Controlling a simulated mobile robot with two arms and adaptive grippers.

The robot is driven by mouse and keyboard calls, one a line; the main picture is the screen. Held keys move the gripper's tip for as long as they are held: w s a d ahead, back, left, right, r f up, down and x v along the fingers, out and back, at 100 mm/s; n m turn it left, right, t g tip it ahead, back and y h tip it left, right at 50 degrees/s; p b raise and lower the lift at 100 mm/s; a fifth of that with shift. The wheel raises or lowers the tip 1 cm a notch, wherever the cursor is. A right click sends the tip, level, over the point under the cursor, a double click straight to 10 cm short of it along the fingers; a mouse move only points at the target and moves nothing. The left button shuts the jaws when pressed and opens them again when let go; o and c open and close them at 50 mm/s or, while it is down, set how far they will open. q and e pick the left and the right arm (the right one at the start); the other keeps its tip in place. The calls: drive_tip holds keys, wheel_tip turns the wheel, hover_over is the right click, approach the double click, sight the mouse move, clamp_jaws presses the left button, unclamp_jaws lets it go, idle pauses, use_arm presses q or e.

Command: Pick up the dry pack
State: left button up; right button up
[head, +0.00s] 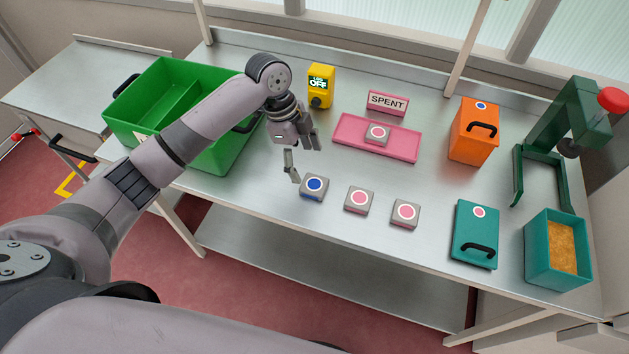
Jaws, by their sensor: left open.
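A small grey pack with a blue disc in a white ring (314,185) lies at the front of the metal table, left end of a row. Two similar packs with pink discs, a middle one (359,199) and a right one (404,213), lie beside it. Another pink-disc pack (377,134) lies on the pink tray (408,152) by the SPENT sign (388,103). My left gripper (304,162) is open and empty, its fingers spread just above and behind the blue-disc pack. Whether a finger touches it I cannot tell. My right gripper is not in view.
A green divided crate (222,155) stands left, partly behind my left arm.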

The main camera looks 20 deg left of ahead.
sight(314, 184)
use_arm(q)
drive_tip(key=x, duration=0.2)
drive_tip(key=shift+d+f, duration=0.1)
drive_tip(key=shift+f, duration=0.2)
drive_tip(key=shift+s+d+f+p, duration=0.1)
drive_tip(key=shift+f+p, duration=0.1)
drive_tip(key=shift+p, duration=0.3)
drive_tip(key=p+x, duration=0.1)
drive_tip(key=x, duration=0.2)
drive_tip(key=shift+d+f+p, duration=0.2)
drive_tip(key=shift+f+p, duration=0.05)
drive_tip(key=shift+p, duration=0.15)
drive_tip(key=shift+d+f, duration=0.1)
drive_tip(key=shift+f, duration=0.45)
drive_tip(key=c, duration=1.3)
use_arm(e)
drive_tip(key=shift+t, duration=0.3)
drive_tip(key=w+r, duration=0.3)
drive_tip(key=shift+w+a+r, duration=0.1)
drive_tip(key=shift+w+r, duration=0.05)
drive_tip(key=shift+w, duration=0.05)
use_arm(q)
drive_tip(key=shift+r, duration=0.1)
wheel_tip(314, 184, up, 20)
drive_tip(key=b, duration=0.4)
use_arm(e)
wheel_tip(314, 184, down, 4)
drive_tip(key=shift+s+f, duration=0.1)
